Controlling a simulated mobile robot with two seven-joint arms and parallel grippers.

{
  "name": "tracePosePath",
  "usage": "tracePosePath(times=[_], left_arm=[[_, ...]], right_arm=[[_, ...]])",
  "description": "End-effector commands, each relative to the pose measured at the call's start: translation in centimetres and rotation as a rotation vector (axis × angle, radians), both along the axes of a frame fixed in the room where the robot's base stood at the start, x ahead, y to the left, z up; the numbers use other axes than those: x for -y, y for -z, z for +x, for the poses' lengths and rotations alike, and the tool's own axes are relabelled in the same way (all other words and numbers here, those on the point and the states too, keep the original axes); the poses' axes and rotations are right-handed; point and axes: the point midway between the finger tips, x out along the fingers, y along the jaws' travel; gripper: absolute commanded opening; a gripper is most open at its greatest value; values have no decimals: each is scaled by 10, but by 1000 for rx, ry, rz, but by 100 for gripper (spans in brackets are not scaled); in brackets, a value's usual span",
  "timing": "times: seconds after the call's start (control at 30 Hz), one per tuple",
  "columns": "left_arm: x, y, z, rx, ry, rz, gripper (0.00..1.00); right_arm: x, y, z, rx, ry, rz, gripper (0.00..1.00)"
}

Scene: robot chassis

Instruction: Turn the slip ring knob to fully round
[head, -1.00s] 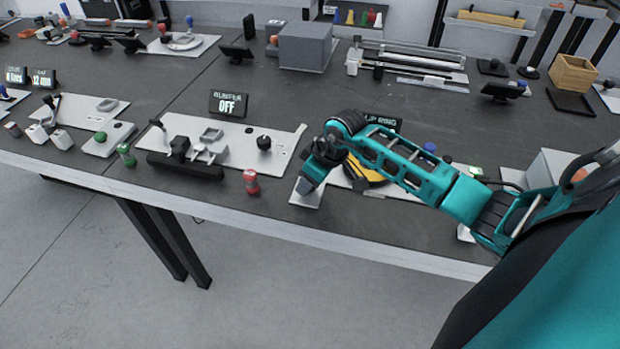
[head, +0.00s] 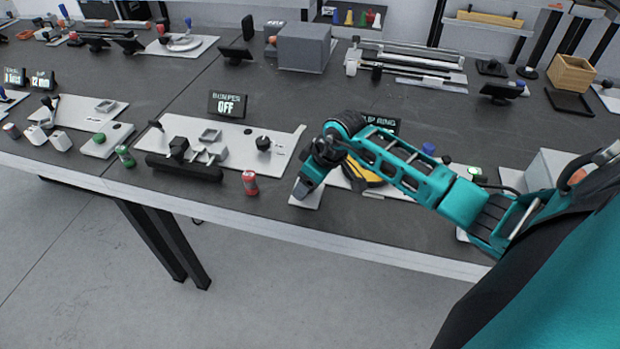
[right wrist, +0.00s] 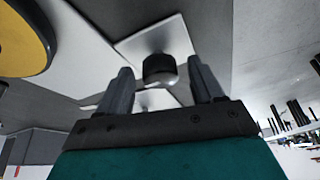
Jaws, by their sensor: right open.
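The slip ring knob (right wrist: 159,69) is a dark round cylinder with a paler end, on a small white plate (right wrist: 122,46) in the right wrist view. My right gripper (right wrist: 160,80) is open, with one finger on each side of the knob in that view; I cannot tell whether either touches it. In the head view my right gripper (head: 303,188) points down over the white plate (head: 307,200) near the table's front edge, and the knob is hidden there. A yellow and black disc (head: 368,188) is partly covered by my right arm. My left gripper is not in view.
The slip ring sign (head: 380,123) stands behind my right arm, partly covered. A red can-like object (head: 250,183) stands left of my gripper.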

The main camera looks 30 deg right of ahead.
Motion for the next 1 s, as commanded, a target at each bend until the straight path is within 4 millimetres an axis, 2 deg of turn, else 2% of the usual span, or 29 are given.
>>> tracePosePath(times=[0.23,0.5,0.7,0.83,1.0], left_arm=[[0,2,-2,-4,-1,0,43],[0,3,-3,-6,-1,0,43],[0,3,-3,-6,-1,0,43],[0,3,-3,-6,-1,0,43],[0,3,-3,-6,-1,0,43]], right_arm=[[4,-19,-7,3,-1,0,67],[13,-74,-28,4,-1,-2,67],[18,-106,-39,2,0,1,67],[20,-116,-44,1,0,0,67],[21,-119,-45,-1,0,0,67]])
